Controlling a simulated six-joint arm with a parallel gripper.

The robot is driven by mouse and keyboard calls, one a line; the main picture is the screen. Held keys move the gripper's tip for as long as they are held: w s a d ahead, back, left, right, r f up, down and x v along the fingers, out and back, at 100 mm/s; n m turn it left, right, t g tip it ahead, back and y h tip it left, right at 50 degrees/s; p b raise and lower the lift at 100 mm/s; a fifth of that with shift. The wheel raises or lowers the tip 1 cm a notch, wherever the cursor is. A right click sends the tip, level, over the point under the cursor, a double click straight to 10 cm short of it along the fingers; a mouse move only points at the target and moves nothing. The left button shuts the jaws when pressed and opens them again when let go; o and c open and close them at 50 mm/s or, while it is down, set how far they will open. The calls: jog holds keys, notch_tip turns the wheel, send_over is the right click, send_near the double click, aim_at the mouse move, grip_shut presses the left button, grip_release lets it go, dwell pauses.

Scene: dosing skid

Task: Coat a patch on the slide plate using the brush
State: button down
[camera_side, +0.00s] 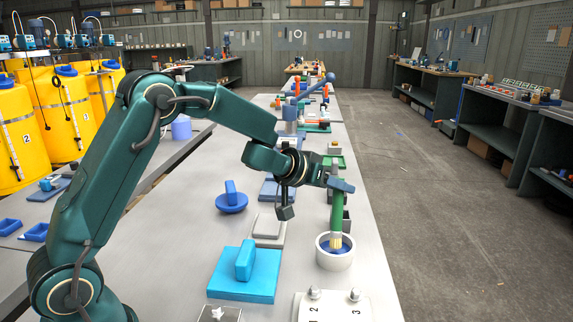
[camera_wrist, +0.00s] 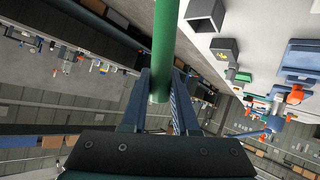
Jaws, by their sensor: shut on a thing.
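My gripper (camera_side: 341,185) is shut on the green handle of the brush (camera_side: 337,212), which hangs upright with its pale bristles down. The bristle end is at the mouth of a white round pot (camera_side: 335,260) with blue inside; I cannot tell how deep the tip sits. In the wrist view the green brush handle (camera_wrist: 164,45) rises between the two fingers of my gripper (camera_wrist: 159,100); the bristles are out of that view. A white plate (camera_side: 333,308) with the numbers 2 and 3 and two knobs is cut off at the bottom edge. I cannot tell which plate is the slide plate.
A light blue plate with an upright grip (camera_side: 244,275) lies left of the pot. A darker blue round piece with a grip (camera_side: 231,200) stands farther back. A grey frame (camera_side: 269,229) lies between. The bench's right edge is close.

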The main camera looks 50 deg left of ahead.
jog(key=shift+s+f, duration=0.1)
jog(key=shift+f, duration=0.55)
dwell(1.5)
jog(key=shift+d, duration=0.1)
